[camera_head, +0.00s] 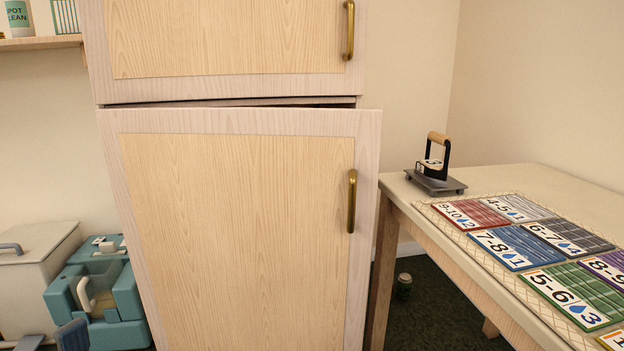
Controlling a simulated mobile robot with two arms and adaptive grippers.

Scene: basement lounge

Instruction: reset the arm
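No gripper or arm of mine can be made out in the head view. A tall wooden cabinet stands in the middle, with an upper door (215,40) and a lower door (235,230). The lower door stands slightly ajar, with a dark gap along its top edge. Each door has a brass handle on its right side, the upper handle (349,30) and the lower handle (351,201).
A table (540,180) at the right holds a small iron on a grey stand (436,182) and several numbered cards on a mat (445,224). A teal machine (98,290) and a pale bin (35,265) stand at lower left. A can (403,285) is on the dark floor.

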